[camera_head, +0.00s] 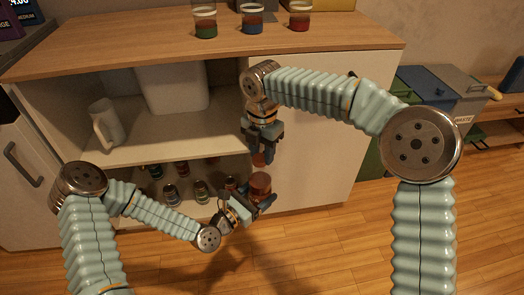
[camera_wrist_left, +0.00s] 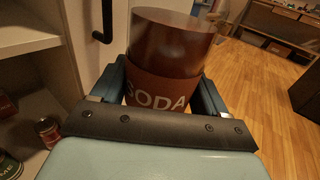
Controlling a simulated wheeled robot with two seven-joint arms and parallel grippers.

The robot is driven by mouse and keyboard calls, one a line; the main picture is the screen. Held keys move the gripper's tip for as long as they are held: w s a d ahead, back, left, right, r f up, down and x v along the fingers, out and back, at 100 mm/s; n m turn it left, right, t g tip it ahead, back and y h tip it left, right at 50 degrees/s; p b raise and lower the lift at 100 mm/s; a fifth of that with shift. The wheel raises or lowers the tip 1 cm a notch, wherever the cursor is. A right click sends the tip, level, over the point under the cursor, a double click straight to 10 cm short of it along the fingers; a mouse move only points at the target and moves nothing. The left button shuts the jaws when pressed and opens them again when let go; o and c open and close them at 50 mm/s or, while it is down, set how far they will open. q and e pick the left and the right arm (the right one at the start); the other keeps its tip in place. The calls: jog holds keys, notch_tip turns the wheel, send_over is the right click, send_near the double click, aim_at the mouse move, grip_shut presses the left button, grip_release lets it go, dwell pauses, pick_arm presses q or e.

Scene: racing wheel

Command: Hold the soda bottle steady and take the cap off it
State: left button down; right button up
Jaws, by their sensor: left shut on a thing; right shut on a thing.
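The soda bottle (camera_head: 260,186) is dark reddish brown and stands roughly upright in front of the open lower shelf. My left gripper (camera_head: 252,207) is shut around it from below left. In the left wrist view the bottle (camera_wrist_left: 168,45) fills the space between both fingers, its SODA label facing the camera. My right gripper (camera_head: 263,152) points down directly above the bottle and is shut on a small reddish piece that looks like the cap (camera_head: 258,159). A small gap seems to show between this piece and the bottle. The bottle's mouth is not clear.
Several small jars, one being this jar (camera_head: 201,192), stand on the lower shelf behind the left gripper. A white mug (camera_head: 105,124) and a white bin (camera_head: 172,90) stand on the shelf above. Cups line the wooden top (camera_head: 130,45). Open floor lies at right.

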jog(key=shift+r, duration=0.15)
jog(key=shift+r, duration=1)
